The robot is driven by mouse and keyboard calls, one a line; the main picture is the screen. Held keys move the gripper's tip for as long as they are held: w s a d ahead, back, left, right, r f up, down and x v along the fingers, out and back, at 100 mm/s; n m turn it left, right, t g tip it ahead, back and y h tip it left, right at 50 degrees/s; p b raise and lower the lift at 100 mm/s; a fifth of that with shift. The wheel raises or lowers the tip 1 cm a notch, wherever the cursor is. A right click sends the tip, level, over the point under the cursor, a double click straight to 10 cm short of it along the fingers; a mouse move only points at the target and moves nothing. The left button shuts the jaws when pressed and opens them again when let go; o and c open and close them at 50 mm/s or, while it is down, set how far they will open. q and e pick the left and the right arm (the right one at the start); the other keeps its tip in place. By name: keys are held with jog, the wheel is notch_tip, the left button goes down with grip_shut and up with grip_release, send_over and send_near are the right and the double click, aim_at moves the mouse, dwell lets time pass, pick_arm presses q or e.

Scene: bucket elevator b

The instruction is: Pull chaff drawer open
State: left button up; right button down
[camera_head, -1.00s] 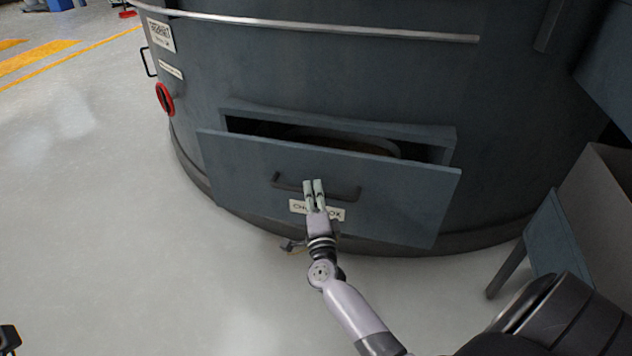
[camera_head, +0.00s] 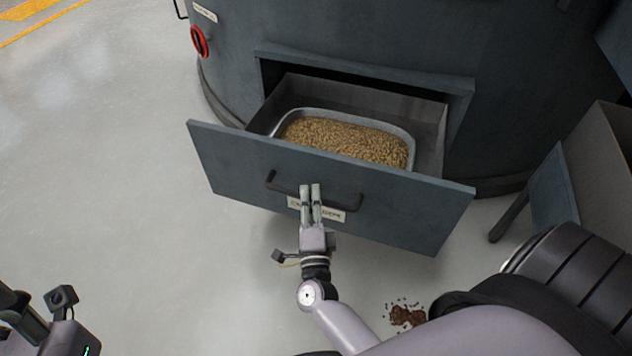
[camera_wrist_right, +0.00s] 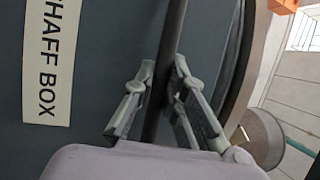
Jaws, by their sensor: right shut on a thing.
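The chaff drawer (camera_head: 400,213) is a blue-grey box front pulled well out of the round dark machine. A tray of brown grain-like chaff (camera_head: 345,138) sits inside it. My right gripper (camera_head: 310,190) is shut on the dark bar handle (camera_head: 345,203) at the middle of the drawer front, partly hiding the label. In the right wrist view the handle (camera_wrist_right: 165,70) runs between the two fingers (camera_wrist_right: 158,105), beside the label "CHAFF BOX" (camera_wrist_right: 50,60). At the lower left of the head view, part of my left arm shows; its fingertips are not visible.
The machine body (camera_head: 400,40) rises behind the drawer, with a red round fitting (camera_head: 199,41) at its left. A grey bin-like box (camera_head: 600,160) stands at the right. A small brown spill (camera_head: 406,315) lies on the floor. The floor at left is clear.

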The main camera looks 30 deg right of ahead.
jog(key=shift+s+a, duration=0.65)
jog(key=shift+a, duration=0.1)
jog(key=shift+f, duration=0.1)
jog(key=c, duration=1.6)
grip_release()
jog(key=v, duration=1.2)
